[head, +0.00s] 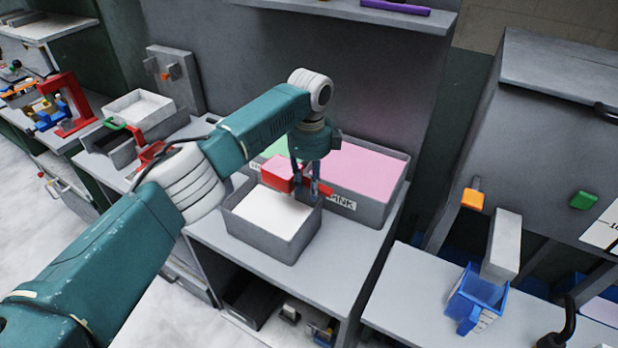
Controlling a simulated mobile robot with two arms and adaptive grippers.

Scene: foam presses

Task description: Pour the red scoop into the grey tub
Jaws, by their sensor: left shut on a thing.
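The red scoop (277,174) is in my left gripper (308,188), which is shut on it. The gripper points down and holds the scoop over the back part of a grey tub with white contents (270,240). The scoop looks roughly level; what is inside it cannot be made out. The grey tub stands at the front of the grey counter. My right gripper is not in view.
Behind the tub stands a wider grey bin with pink contents (368,172) and a partly hidden "PINK" label; a green-filled part shows beside it. A blue scoop-like container (477,300) sits on the right counter. A white-filled tray (139,108) stands at left.

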